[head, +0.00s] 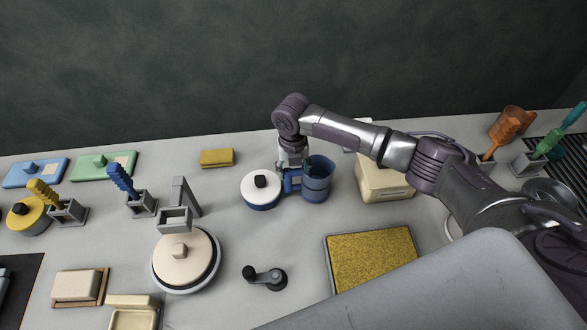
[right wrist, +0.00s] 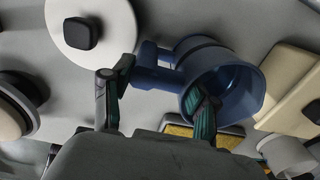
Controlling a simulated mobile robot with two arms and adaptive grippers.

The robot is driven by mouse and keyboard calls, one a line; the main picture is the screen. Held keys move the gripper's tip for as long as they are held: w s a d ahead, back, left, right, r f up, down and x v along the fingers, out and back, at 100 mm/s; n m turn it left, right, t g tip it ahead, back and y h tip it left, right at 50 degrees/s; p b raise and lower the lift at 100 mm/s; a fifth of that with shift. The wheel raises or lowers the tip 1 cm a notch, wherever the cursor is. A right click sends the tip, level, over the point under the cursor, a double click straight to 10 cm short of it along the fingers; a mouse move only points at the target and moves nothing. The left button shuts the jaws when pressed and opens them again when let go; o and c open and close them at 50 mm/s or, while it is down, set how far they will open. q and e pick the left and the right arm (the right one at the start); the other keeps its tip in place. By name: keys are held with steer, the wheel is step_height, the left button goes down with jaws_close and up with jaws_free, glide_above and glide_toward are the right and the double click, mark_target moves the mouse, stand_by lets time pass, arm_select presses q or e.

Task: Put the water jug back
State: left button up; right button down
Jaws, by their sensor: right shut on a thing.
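The blue water jug (head: 317,182) stands upright near the middle of the worktop, its open mouth up and its handle (head: 292,181) to the left. My right gripper (head: 291,166) comes down from above at the handle side and is shut on the jug. In the right wrist view the jug (right wrist: 232,82) and its handle (right wrist: 156,73) are close to my right gripper (right wrist: 158,104), with one finger left of the handle and the other in front of the jug's mouth. I cannot tell whether the base touches the worktop. My left gripper is not in view.
A white-lidded blue pot (head: 261,195) stands close left of the jug. A cream box (head: 383,183) stands to its right, partly under my arm. A yellow textured tray (head: 372,262) lies in front right, and a yellow sponge (head: 217,158) at the back left. Some worktop in front of the jug is clear.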

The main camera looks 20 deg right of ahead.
steer(key=shift+f+b, duration=0.35)
steer(key=shift+f, duration=0.25)
stand_by(0.9)
steer(key=shift+c, duration=1.2)
jaws_free()
steer(key=shift+s, duration=0.1)
steer(key=shift+r, duration=0.1)
steer(key=shift+a+r+p, duration=0.1)
steer(key=shift+r+p, duration=3.55)
steer(key=shift+r, duration=0.3)
